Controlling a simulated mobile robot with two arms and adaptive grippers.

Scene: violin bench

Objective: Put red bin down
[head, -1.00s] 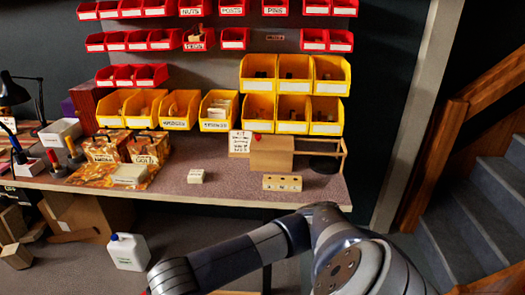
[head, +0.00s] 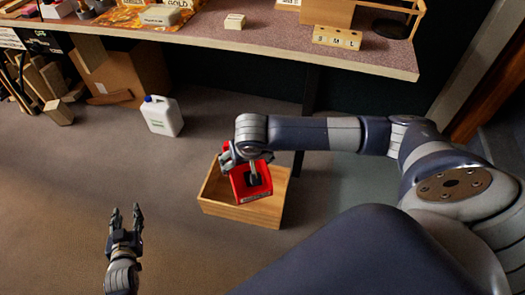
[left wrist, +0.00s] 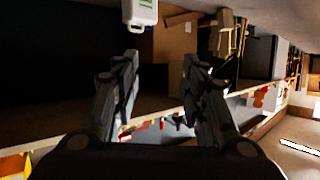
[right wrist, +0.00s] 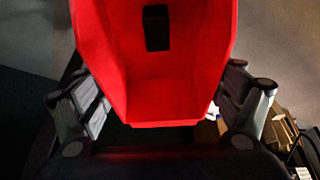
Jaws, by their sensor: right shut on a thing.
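The red bin (head: 242,190) is held by my right gripper (head: 248,166), over the open wooden box on the floor. In the right wrist view the red bin (right wrist: 160,95) fills the middle, between the two fingers of my right gripper (right wrist: 165,110), with a small black block (right wrist: 157,28) inside it. I cannot tell whether the bin touches the box. My left gripper (head: 125,217) is open and empty, low at the left of the box; its spread fingers (left wrist: 160,95) also show in the left wrist view.
The wooden box (head: 240,213) stands on open floor below the bench (head: 290,45). A white jug (head: 161,117) and a cardboard box (head: 125,72) stand further back on the left. A block marked S, M, L (head: 337,38) is on the bench.

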